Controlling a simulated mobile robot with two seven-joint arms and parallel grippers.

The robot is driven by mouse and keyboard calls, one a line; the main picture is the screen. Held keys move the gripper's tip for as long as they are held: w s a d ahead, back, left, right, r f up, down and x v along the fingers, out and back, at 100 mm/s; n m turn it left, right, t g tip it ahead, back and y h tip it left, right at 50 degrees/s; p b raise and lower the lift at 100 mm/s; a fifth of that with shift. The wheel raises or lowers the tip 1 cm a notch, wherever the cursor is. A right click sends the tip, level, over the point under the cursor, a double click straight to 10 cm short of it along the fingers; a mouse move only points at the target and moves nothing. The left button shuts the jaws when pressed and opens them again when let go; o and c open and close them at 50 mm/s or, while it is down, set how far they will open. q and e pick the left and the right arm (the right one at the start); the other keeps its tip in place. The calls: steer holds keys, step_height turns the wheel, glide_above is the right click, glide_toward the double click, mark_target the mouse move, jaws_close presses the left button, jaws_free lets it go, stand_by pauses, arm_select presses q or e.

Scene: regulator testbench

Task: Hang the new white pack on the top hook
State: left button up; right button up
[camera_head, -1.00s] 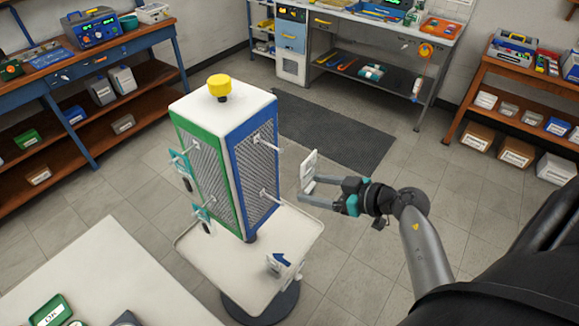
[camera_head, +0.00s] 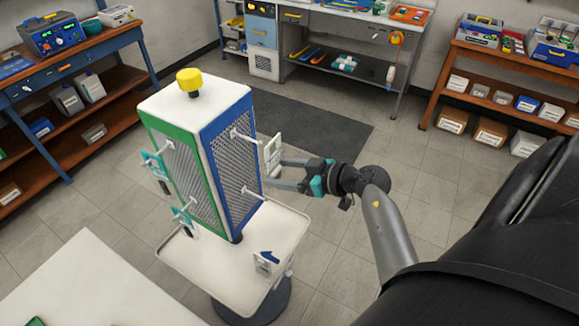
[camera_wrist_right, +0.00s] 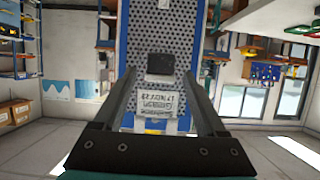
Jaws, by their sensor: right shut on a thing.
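My right gripper (camera_head: 276,175) is shut on a white pack (camera_head: 272,152), held upright at the right of the rack's blue-framed mesh face. In the right wrist view a white printed label (camera_wrist_right: 155,104) and a dark block (camera_wrist_right: 160,64) show between the fingers (camera_wrist_right: 160,90). The top hook (camera_head: 240,134) sticks out of that face toward the pack. Its tip is close to the pack's upper part; I cannot tell whether they touch. The lower hook (camera_head: 248,190) on this face is bare. My left gripper is not in view.
The rack (camera_head: 195,104) has a yellow knob on top and teal packs (camera_head: 153,170) on its green side. A white table (camera_head: 85,285) is at lower left.

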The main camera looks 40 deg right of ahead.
steer(key=shift+w+a+f+b, duration=0.1)
steer(key=shift+w+a+b, duration=0.2)
steer(key=shift+w+b, duration=0.35)
steer(key=shift+w+a+f+b, duration=0.1)
steer(key=shift+w+a+b, duration=0.2)
steer(key=shift+w+b, duration=0.35)
steer(key=shift+w+a+b, duration=0.3)
steer(key=shift+w+b, duration=0.1)
steer(key=shift+w, duration=0.45)
steer(key=shift+w+a+f+p, duration=0.25)
steer(key=shift+w+p, duration=0.25)
steer(key=shift+p, duration=0.65)
steer(key=o, duration=1.3)
steer(key=shift+s+d, duration=0.1)
steer(key=p+v, duration=0.1)
steer(key=v, duration=1.4)
steer(key=shift+r, duration=0.15)
